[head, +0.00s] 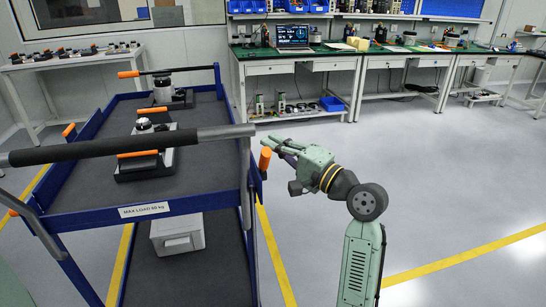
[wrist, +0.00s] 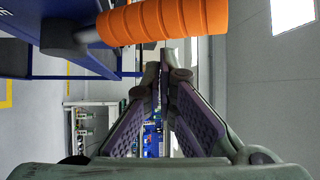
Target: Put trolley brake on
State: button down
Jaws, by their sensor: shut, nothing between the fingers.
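The trolley (head: 90,219) has a blue frame, dark grey shelves and a "MAX LOAD 60 kg" label. The same kind of grip lies large across the top of the wrist view (wrist: 165,20), on a grey rod from a dark mount. I cannot tell for sure that it is the brake lever. My gripper (head: 272,143) is beside this grip, its fingers pointing toward the trolley. In the wrist view the fingertips (wrist: 160,74) are together, empty, below the grip in the picture.
A black push bar (head: 90,147) crosses the trolley's near end. Devices with orange handles (head: 140,157) stand on its top shelf, and a grey box (head: 177,234) on the lower one. Workbenches (head: 300,55) line the back.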

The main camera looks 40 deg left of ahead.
aim_at(263, 165)
jog(key=s+d+n+y+b, duration=0.1)
jog(key=b, duration=0.2)
jog(key=s+d+n+y+b, duration=0.1)
jog(key=y+b, duration=0.1)
jog(key=b, duration=0.1)
jog(key=shift+d+f+n, duration=0.15)
jog(key=shift+f+n, duration=0.25)
jog(key=shift+r+g, duration=0.1)
jog(key=shift+g, duration=0.3)
